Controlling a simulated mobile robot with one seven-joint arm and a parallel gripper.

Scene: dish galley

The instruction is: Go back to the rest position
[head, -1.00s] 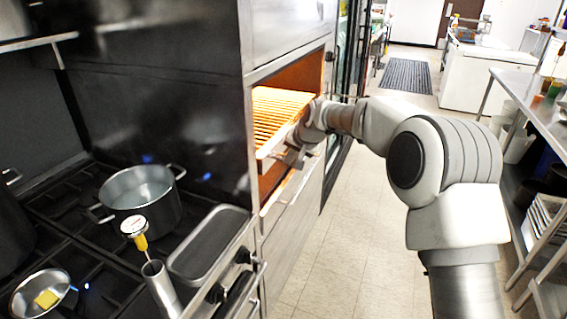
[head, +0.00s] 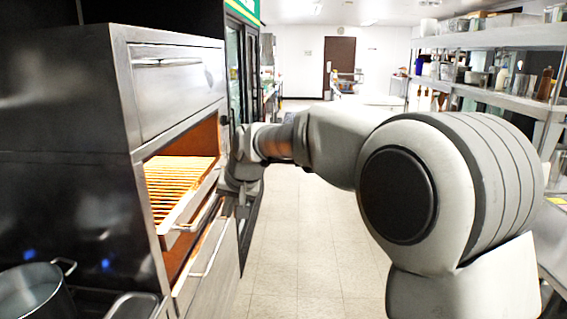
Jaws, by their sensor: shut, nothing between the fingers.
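My gripper (head: 240,190) is at the end of my arm, which reaches in from the right side of the head view. It is beside the right end of the pulled-out, orange-lit rack (head: 180,185) of the broiler oven (head: 175,85), near the rack's handle. Its fingers are small and partly merged with the wrist in this view. I see nothing held in it. I cannot tell whether it touches the handle.
A pot (head: 32,295) stands on the stove at the lower left. Steel shelves (head: 490,95) with containers line the right side. The tiled floor (head: 300,235) between is clear toward a brown door (head: 339,68) at the back.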

